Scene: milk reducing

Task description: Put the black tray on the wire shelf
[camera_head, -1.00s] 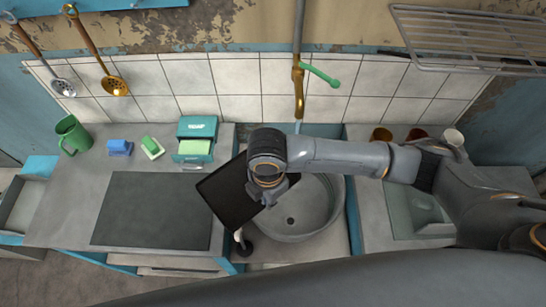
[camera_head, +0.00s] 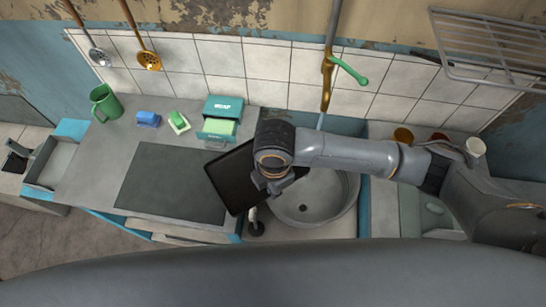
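The black tray (camera_head: 232,180) is a flat dark rectangle in the head view, turned at an angle over the gap between the left counter and the round sink. My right arm comes in from the right, and its gripper (camera_head: 273,186) is shut on the tray's right part. The wrist hides part of the tray and most of the fingers. The wire shelf (camera_head: 490,42) is a grey metal rack on the wall at the upper right, apart from the tray. Its visible bars are bare. My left gripper is not in view.
The tap (camera_head: 327,85) rises behind the sink (camera_head: 318,212), between tray and shelf. Cups (camera_head: 475,147) stand below the shelf. A green mug (camera_head: 104,103), sponges (camera_head: 179,122) and a teal box (camera_head: 222,107) stand on the left counter. A dark board (camera_head: 170,185) lies there.

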